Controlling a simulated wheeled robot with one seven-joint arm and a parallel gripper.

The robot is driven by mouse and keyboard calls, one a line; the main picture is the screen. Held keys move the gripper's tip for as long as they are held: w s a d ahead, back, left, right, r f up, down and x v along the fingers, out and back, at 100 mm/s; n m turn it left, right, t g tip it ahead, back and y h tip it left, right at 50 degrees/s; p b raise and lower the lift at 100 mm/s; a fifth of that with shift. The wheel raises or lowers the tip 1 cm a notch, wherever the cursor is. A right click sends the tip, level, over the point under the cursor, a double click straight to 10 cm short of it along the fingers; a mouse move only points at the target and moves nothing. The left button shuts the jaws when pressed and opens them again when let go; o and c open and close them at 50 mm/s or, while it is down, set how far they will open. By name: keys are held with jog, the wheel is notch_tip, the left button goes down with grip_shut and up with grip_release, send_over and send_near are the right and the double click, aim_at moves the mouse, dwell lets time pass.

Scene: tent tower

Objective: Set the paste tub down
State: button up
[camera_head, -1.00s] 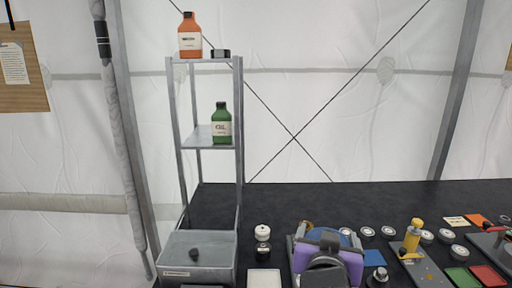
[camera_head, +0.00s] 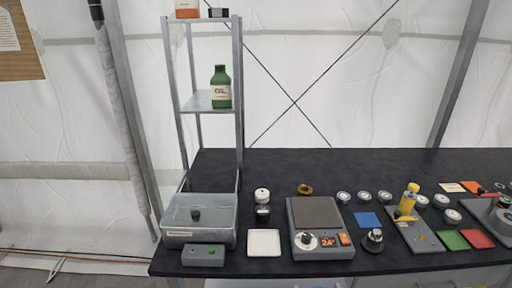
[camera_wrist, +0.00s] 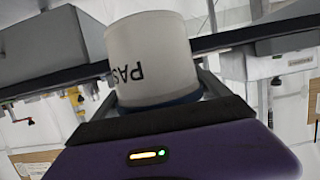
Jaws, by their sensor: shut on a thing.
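The paste tub (camera_wrist: 150,55) is a white cylinder with dark letters, of which "PAS" can be read upside down. It shows in the wrist view only. My gripper (camera_wrist: 160,100) is shut on the tub, with its purple body and dark jaws below the tub in the picture. The tub appears held off any surface, with the bench edge behind it in the wrist view. The head view does not show the tub or the jaws. What lies directly under the tub cannot be told.
The dark bench (camera_head: 300,168) is clear along its back. A grey bin (camera_head: 212,240), a white square tile (camera_head: 264,250) and a hotplate (camera_head: 315,211) reading 24 stand along the front. A shelf rack (camera_head: 240,125) holds a green oil bottle (camera_head: 221,90). Discs and tools crowd the right.

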jog(key=s+d+f, duration=0.4)
jog(key=s+f, duration=0.4)
jog(key=f, duration=0.2)
jog(key=shift+s+d, duration=0.3)
jog(key=shift+d, duration=0.1)
